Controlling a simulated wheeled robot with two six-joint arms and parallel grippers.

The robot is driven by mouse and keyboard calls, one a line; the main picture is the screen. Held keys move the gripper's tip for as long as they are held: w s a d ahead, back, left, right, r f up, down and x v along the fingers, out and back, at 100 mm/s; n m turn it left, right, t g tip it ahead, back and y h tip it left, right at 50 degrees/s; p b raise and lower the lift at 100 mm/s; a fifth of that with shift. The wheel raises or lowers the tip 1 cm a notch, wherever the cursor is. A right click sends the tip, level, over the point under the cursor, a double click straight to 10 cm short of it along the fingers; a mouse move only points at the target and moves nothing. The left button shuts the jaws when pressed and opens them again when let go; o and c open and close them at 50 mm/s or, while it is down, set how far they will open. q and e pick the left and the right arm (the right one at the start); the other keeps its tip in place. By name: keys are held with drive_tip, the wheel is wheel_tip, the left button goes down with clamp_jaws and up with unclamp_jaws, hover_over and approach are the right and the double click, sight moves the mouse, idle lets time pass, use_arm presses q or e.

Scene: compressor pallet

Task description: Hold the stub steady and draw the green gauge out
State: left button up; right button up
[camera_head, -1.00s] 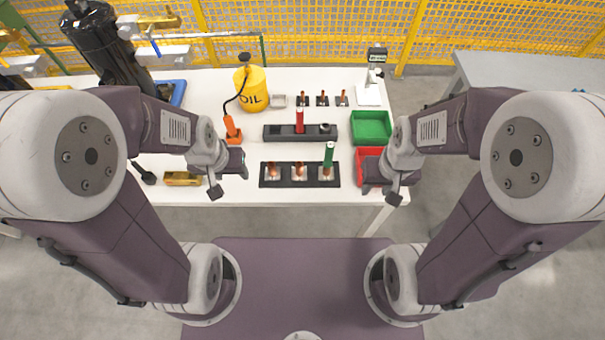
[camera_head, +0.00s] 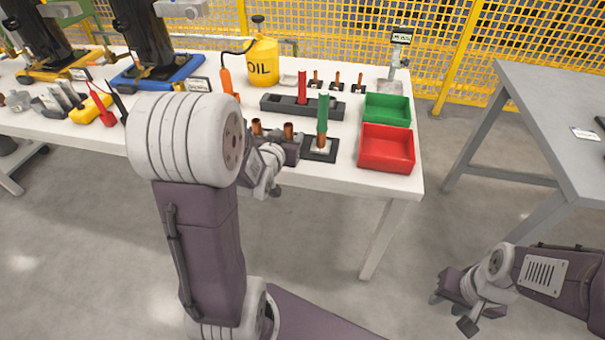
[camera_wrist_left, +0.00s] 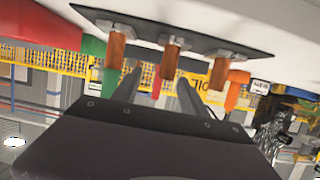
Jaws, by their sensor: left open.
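The green gauge (camera_head: 322,112) stands upright on the right-hand copper stub (camera_head: 322,140) of a black plate (camera_head: 320,157) near the table's front edge. Two bare copper stubs (camera_head: 289,131) stand to its left, partly hidden by my left gripper (camera_head: 290,152). In the left wrist view, which is upside down, the gauge (camera_wrist_left: 110,80) is on the leftmost stub. The open fingers of my left gripper (camera_wrist_left: 157,85) point toward the middle stub (camera_wrist_left: 171,60) and hold nothing. My right gripper (camera_head: 452,308) is low at the right, away from the table; its jaw opening is unclear.
A red bin (camera_head: 386,149) and a green bin (camera_head: 388,109) stand right of the gauge. Behind it, a red gauge (camera_head: 302,87) stands in a dark tray (camera_head: 270,103). A yellow oil can (camera_head: 262,62) is farther back. A grey table (camera_head: 540,100) stands at the right.

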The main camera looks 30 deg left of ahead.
sight(291, 130)
use_arm(q)
drive_tip(key=shift+a+f, duration=0.75)
drive_tip(key=shift+f, duration=0.25)
drive_tip(key=shift+a+r, duration=0.1)
drive_tip(key=shift+d+r, duration=0.2)
drive_tip(key=shift+w+f, duration=0.15)
drive_tip(key=shift+w, duration=0.1)
drive_tip(key=b+x, duration=0.2)
drive_tip(key=x, duration=0.5)
drive_tip(key=shift+w+a+f, duration=0.1)
drive_tip(key=shift+w+f, duration=0.1)
drive_tip(key=shift+w+a, duration=0.1)
drive_tip(key=shift+w, duration=0.3)
clamp_jaws()
use_arm(e)
drive_tip(key=f, duration=0.3)
drive_tip(key=shift+a+f, duration=0.2)
drive_tip(key=shift+a, duration=0.05)
